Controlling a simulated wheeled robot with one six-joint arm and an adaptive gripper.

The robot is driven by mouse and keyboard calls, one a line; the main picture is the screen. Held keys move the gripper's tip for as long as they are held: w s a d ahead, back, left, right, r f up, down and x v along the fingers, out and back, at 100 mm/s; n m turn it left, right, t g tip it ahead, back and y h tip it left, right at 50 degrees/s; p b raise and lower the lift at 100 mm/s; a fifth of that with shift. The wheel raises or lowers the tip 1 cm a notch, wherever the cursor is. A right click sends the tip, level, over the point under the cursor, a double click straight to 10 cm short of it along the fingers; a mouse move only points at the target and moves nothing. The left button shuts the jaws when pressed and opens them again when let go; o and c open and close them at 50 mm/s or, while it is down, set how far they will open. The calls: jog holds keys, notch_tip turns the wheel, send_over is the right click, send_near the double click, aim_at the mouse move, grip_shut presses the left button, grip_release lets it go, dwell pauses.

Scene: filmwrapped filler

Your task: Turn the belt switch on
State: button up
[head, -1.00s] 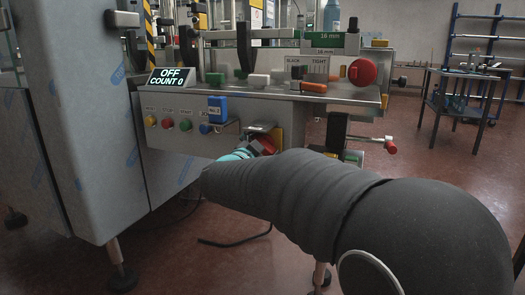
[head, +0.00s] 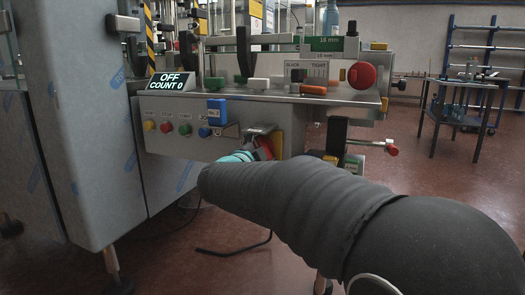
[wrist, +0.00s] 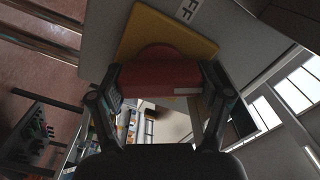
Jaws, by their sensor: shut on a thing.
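The belt switch has a red handle (wrist: 160,80) on a yellow plate (wrist: 170,28), with a label ending in "FF" beside it in the wrist view. My gripper (wrist: 160,88) is shut on the red handle, one finger on each side. In the head view the yellow plate (head: 277,143) is at the right end of the front panel, and my arm and gripper partly hide the handle (head: 265,147). The display (head: 171,81) reads OFF, COUNT 0.
Yellow, red (head: 166,127), green and blue buttons line the panel left of the switch. A blue tag (head: 217,112) hangs above. A black clamp with a red knob (head: 392,150) juts out at right. A side table (head: 464,80) stands farther off, with open floor between.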

jog(key=o, duration=1.1)
jog(key=shift+r, duration=0.1)
